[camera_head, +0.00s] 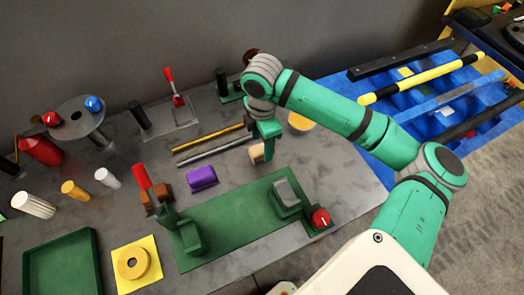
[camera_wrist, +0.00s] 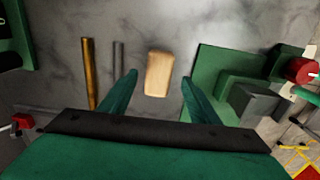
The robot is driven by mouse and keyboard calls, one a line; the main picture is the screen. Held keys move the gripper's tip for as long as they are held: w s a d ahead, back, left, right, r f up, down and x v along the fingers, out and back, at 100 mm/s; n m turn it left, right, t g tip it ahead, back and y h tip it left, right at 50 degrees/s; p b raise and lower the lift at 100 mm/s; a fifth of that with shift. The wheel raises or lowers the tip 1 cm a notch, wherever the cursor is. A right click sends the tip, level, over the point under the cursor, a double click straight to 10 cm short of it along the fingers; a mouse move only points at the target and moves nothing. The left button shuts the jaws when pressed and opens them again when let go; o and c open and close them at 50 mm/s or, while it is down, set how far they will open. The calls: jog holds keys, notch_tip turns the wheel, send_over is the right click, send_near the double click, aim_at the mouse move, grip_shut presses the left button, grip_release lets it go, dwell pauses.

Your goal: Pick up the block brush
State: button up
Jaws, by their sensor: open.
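The block brush appears as a small tan wooden block (camera_wrist: 158,74) on the grey table in the wrist view. It lies between the lines of my two fingers, a little nearer the left one in the picture, and I see no bristles. In the head view the tan block (camera_head: 256,153) is partly hidden by my gripper (camera_head: 268,148), which points down just beside or above it. In the wrist view my gripper (camera_wrist: 160,84) is open, with nothing held between its green fingers. I cannot tell the exact height of the fingertips above the table.
A brass rod (camera_head: 208,139) and a grey rod (camera_head: 215,151) lie left of the block. A green fixture plate (camera_head: 235,225) with a red knob (camera_head: 319,218) is in front. A purple block (camera_head: 202,178) lies to the left. A yellow round piece (camera_head: 301,122) lies behind my gripper.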

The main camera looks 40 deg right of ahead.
aim_at(262, 148)
jog(key=shift+w+f, duration=0.1)
jog(key=shift+f, duration=1.7)
jog(key=c, duration=1.3)
jog(key=shift+o, duration=0.2)
jog(key=shift+r, duration=0.1)
jog(key=shift+r, duration=0.6)
jog(key=shift+s+a+r, duration=0.95)
jog(key=shift+s+r, duration=1)
jog(key=shift+s, duration=0.15)
jog(key=shift+s+a+r, duration=1)
jog(key=shift+s+r, duration=0.95)
jog(key=shift+s, duration=0.2)
jog(key=shift+s+a+r, duration=0.95)
jog(key=shift+s+r, duration=1)
jog(key=shift+s, duration=0.15)
